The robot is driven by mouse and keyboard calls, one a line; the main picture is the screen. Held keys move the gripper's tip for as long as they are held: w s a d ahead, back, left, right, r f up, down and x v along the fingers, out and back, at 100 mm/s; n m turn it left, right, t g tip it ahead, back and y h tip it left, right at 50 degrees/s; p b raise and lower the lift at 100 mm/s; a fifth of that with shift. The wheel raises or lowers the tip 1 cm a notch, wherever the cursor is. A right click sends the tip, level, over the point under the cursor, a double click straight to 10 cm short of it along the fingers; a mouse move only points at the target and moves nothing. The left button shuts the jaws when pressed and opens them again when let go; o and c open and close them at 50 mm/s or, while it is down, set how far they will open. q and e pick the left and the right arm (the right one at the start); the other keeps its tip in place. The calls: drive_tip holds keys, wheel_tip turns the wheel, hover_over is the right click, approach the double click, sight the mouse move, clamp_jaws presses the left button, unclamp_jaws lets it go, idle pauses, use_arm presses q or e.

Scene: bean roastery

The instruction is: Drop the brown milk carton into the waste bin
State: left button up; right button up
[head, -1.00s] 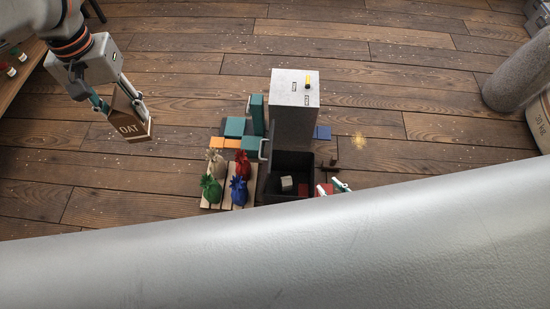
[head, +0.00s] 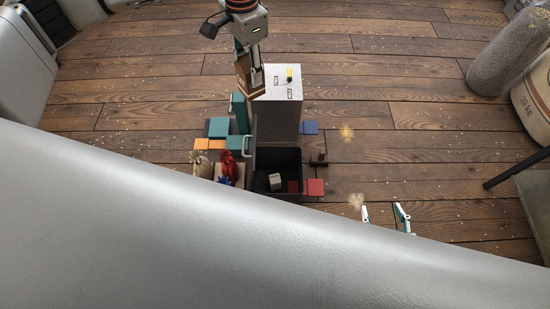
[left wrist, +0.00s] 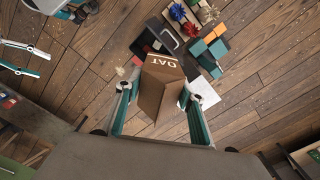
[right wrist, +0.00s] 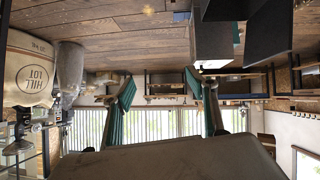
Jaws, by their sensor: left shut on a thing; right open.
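The brown carton marked OAT (head: 243,76) is held in my left gripper (head: 249,84), shut on its sides. In the head view it overlaps the left top edge of the grey cabinet; its height above that is hard to tell. The carton (left wrist: 160,88) fills the middle of the left wrist view, between both fingers. The open dark waste bin (head: 293,160) stands in front of the cabinet, with a cream block and a red block inside. My right gripper (head: 385,221) is open and empty, right of the bin; its fingers (right wrist: 163,95) spread apart in the right wrist view.
The grey cabinet (head: 277,110) stands directly behind the bin. Red (head: 315,187) and blue (head: 310,127) blocks lie to the right.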

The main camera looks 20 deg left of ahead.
use_arm(q)
drive_tip(key=w+d+f+m+b, duration=0.25)
drive_tip(key=f+m+b, duration=0.4)
drive_tip(key=f, duration=0.95)
drive_tip(key=w+d+f+m+b, duration=0.2)
drive_tip(key=w+f+m+b, duration=0.2)
drive_tip(key=f+m, duration=0.9)
drive_tip(key=s+f+m+b, duration=0.2)
drive_tip(key=f+b, duration=0.1)
drive_tip(key=f, duration=0.9)
drive_tip(key=s+f+m+b, duration=0.2)
drive_tip(key=f+b, duration=0.2)
drive_tip(key=f, duration=0.8)
use_arm(e)
wheel_tip(320, 180, down, 12)
drive_tip(key=s+a, duration=0.1)
drive_tip(key=a, duration=0.1)
drive_tip(key=shift+a+n+g+y, duration=0.2)
drive_tip(key=shift+n+g+y, duration=0.1)
use_arm(q)
drive_tip(key=shift+w+m, duration=0.15)
drive_tip(key=shift+m, duration=0.1)
use_arm(e)
drive_tip(key=shift+r, duration=0.1)
use_arm(q)
drive_tip(key=o, duration=1)
drive_tip(key=shift+o, duration=0.2)
